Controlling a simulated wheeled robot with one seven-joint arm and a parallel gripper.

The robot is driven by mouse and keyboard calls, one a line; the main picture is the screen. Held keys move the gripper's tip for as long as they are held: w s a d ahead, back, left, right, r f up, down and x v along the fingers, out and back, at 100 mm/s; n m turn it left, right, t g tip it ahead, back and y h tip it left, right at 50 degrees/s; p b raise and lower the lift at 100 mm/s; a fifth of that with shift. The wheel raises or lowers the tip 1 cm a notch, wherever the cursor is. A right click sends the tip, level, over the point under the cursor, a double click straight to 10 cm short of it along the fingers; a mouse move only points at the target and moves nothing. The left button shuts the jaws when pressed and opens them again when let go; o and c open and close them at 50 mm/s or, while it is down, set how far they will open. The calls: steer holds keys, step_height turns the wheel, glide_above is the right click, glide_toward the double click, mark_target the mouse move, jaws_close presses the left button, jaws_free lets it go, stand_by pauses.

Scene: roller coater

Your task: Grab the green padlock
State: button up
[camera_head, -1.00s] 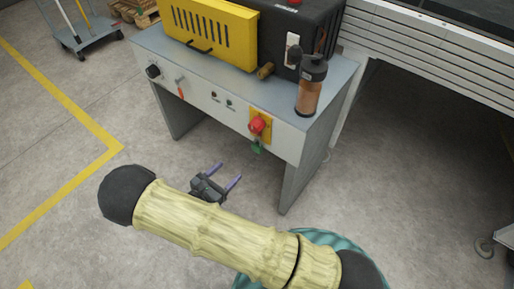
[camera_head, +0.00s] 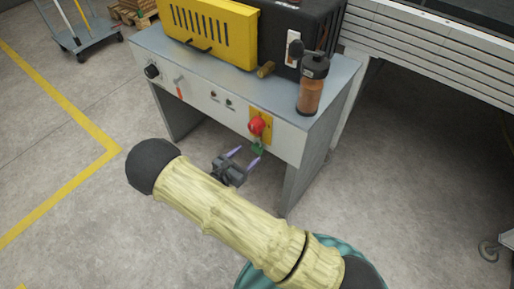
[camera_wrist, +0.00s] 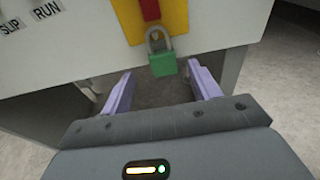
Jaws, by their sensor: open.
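The green padlock (camera_head: 258,147) hangs below the red knob on the yellow plate at the front of the grey machine table. In the wrist view the green padlock (camera_wrist: 163,64) hangs by its grey shackle at the plate's lower edge. My gripper (camera_head: 247,158) is open, its two purple fingers pointing toward the padlock from below and in front. In the wrist view my gripper (camera_wrist: 163,80) has its fingers spread, with the padlock ahead, between their lines and beyond the tips. The fingers appear apart from the padlock, and nothing is between them.
The yellow plate (camera_head: 267,118) carries the red knob (camera_head: 257,126). A brown bottle (camera_head: 311,88) stands on the table's (camera_head: 225,75) right end, near a yellow and black machine (camera_head: 212,32). The table's right leg (camera_head: 302,180) stands right of my gripper. Open floor lies left.

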mark_target(256, 148)
steer(key=b+x, duration=0.1)
steer(key=x, duration=0.4)
steer(key=shift+s+d+r+b, duration=0.1)
steer(key=shift+d+r+b, duration=0.05)
steer(key=shift+b, duration=0.15)
steer(key=c, duration=1.1)
steer(key=shift+r+p, duration=0.3)
steer(key=shift+r, duration=0.15)
steer(key=shift+r+p, duration=0.3)
steer(key=shift+r, duration=0.2)
steer(key=f+p+v, duration=0.1)
steer(key=v, duration=0.5)
steer(key=f+p+v, duration=0.1)
steer(key=v, duration=0.5)
steer(key=f+p+v, duration=0.1)
steer(key=v, duration=0.4)
steer(key=shift+s+a, duration=0.4)
steer(key=shift+s, duration=0.15)
